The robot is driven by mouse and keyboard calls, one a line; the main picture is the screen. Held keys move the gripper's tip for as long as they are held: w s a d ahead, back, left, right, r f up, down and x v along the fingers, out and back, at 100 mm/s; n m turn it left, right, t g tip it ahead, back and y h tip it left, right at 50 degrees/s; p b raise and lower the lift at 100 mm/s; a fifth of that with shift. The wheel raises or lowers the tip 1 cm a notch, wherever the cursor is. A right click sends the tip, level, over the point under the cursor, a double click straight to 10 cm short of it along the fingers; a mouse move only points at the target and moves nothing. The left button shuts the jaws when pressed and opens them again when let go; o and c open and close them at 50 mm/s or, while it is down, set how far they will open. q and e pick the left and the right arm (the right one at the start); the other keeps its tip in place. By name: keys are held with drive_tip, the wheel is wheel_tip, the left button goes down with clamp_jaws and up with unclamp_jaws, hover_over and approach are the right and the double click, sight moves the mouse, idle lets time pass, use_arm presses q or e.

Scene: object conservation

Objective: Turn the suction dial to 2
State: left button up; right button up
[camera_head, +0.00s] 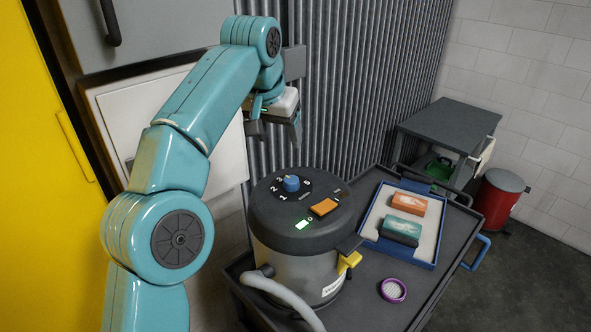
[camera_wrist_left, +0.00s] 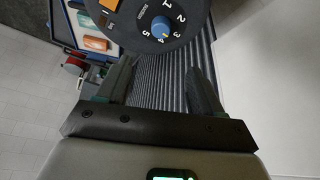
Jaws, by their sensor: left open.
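The suction dial (camera_head: 291,183) is a small blue knob on the dark lid of a grey canister vacuum (camera_head: 290,262), with white numbers around it. In the left wrist view the dial (camera_wrist_left: 160,27) shows near the top, and a pale mark on it seems to face the side of 4 and 5; the exact setting is too small to tell. My left gripper (camera_head: 273,132) is above and behind the lid, apart from the dial. In the left wrist view its two fingers (camera_wrist_left: 161,82) are spread with nothing between them. My right gripper is not in view.
The vacuum stands on a dark cart (camera_head: 375,312). An orange switch (camera_head: 323,207) and green light are on its lid. A tray (camera_head: 431,245) with orange and teal blocks and a purple ring (camera_head: 393,290) lie to the right. A corrugated wall (camera_head: 350,70) is behind.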

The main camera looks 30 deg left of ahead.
use_arm(q)
drive_tip(key=b, duration=0.2)
approach(291, 179)
drive_tip(key=x, duration=0.8)
drive_tip(key=shift+f, duration=0.15)
drive_tip(key=shift+a+f, duration=0.15)
drive_tip(key=shift+d, duration=0.35)
drive_tip(key=shift+a, duration=0.25)
drive_tip(key=c, duration=1)
drive_tip(key=shift+c, duration=0.2)
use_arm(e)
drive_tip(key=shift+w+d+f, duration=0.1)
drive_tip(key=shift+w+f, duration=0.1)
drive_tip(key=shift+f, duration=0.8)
